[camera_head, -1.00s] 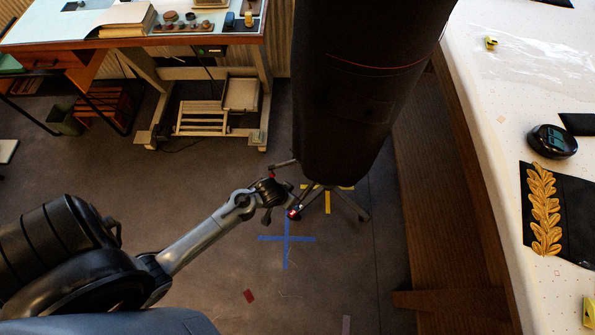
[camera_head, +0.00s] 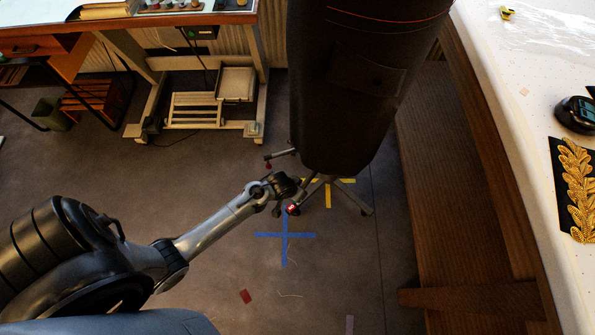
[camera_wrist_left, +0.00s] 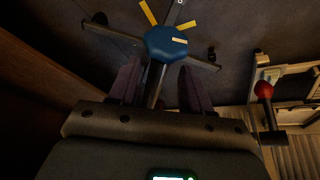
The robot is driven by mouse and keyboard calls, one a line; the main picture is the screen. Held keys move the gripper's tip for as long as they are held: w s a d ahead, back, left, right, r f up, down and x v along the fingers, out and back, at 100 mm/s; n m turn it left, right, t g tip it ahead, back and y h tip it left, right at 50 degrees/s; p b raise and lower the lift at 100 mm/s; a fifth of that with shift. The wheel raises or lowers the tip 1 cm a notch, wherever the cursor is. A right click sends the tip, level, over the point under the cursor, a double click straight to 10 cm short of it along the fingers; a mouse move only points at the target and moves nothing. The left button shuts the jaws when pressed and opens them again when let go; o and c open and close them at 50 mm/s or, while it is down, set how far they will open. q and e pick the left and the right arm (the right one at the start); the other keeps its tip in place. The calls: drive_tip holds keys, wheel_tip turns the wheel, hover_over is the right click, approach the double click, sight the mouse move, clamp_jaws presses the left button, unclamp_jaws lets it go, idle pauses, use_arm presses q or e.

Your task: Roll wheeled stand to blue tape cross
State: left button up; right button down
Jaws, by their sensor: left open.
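The wheeled stand carries a tall dark form (camera_head: 360,90), whose lower end hides much of its base. Its grey legs (camera_head: 352,197) spread over yellow tape marks (camera_head: 328,195) on the floor. The blue tape cross (camera_head: 285,235) lies bare on the floor, nearer than the base and a little left. My left gripper (camera_head: 291,192) is low at the left side of the base. In the left wrist view its two fingers (camera_wrist_left: 160,88) are apart, with a grey leg running between them towards the blue hub (camera_wrist_left: 166,44). Contact cannot be told. My right gripper is out of view.
A wooden bench-like panel (camera_head: 450,190) and a white-topped table (camera_head: 500,110) stand close on the right. A desk (camera_head: 140,22) with a pale frame stands behind left. Small red scraps (camera_head: 245,297) lie in front. The floor around the cross is clear.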

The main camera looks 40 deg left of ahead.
use_arm(q)
drive_tip(key=shift+w+f, duration=0.15)
drive_tip(key=shift+f, duration=0.2)
clamp_jaws()
